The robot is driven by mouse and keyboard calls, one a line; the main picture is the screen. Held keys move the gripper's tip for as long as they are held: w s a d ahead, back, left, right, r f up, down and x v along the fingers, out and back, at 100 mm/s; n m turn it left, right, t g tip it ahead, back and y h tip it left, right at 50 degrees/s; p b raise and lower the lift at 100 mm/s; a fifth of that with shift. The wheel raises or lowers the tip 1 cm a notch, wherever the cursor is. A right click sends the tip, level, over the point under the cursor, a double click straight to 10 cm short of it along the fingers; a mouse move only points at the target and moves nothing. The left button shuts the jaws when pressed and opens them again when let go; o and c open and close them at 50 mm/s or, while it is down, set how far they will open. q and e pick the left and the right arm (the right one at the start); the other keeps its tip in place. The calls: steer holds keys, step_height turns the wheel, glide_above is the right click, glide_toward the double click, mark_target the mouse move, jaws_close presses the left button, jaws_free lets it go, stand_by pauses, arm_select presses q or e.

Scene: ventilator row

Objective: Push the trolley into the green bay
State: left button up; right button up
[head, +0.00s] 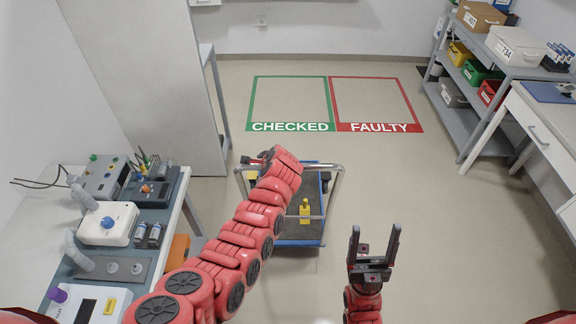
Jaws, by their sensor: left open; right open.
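The trolley (295,230) stands on the floor ahead of me, with a blue deck, a dark mat and a grey tubular rail. A small yellow object (305,211) stands on its deck. My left arm reaches across the trolley's left side and hides part of it. My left gripper (255,161) is open at the rail's left part; I cannot tell whether it touches. My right gripper (377,243) is open and empty, pointing forward, to the right of the trolley and apart from it. The green bay (251,105), marked CHECKED, is an empty floor outline beyond the trolley.
A red bay (409,102) marked FAULTY adjoins the green one on the right. A bench (187,190) with ventilator devices stands at left, beside a tall white panel (150,70). Shelves (450,118) and a white desk (540,130) line the right. Floor between trolley and bays is clear.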

steer(key=w+a+f+g+h, duration=0.15)
steer(key=w+g+h, duration=0.3)
steer(key=w, duration=1.25)
steer(key=n+g+h, duration=0.3)
steer(key=n+g, duration=0.4)
steer(key=g, duration=0.5)
glide_above(318, 167)
steer(key=s, duration=0.1)
step_height(318, 167, down, 10)
steer(key=shift+w+f+n+g+h, duration=0.1)
steer(key=shift+w+f+n+g, duration=0.25)
steer(key=shift+f+n+g, duration=1.4)
steer(key=shift+w+f+g+h, duration=0.1)
steer(key=shift+w+f+g, duration=0.6)
steer(key=shift+f, duration=2.25)
steer(key=shift+w+f+n+g+h, duration=0.1)
steer(key=shift+f+n+g, duration=0.75)
steer(key=shift+f+g, duration=1.2)
steer(key=shift+f+t, duration=0.3)
steer(key=shift+t, duration=0.05)
